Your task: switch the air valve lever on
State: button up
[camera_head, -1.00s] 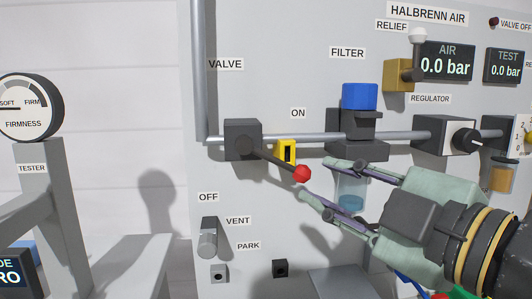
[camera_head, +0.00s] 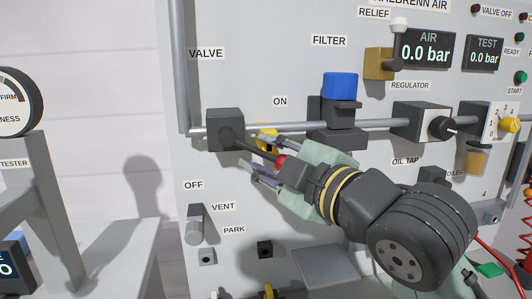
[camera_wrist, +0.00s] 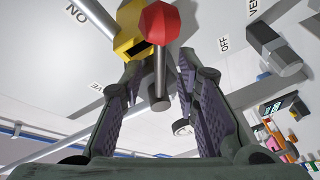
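The valve lever (camera_head: 250,150) is a dark rod with a red ball knob (camera_head: 281,160). It comes out of the black valve block (camera_head: 225,129) and slants right and slightly down, below the ON label and above the OFF label. My gripper (camera_head: 258,155) is open, with one finger above the lever and one below. In the wrist view the rod (camera_wrist: 159,85) shows between my two fingers (camera_wrist: 160,72), with a gap on each side. The red knob also shows in the wrist view (camera_wrist: 159,22). A yellow slotted piece (camera_head: 266,138) sits beside the lever, partly hidden by my upper finger.
A pipe (camera_head: 290,126) runs along the panel to the blue-topped filter (camera_head: 339,90) and regulator (camera_head: 421,122). The relief lever (camera_head: 398,40) is above right. The vent knob (camera_head: 195,225) is below the valve. The AIR display (camera_head: 425,50) reads 0.0 bar.

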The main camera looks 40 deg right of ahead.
grip_shut()
dwell(0.8)
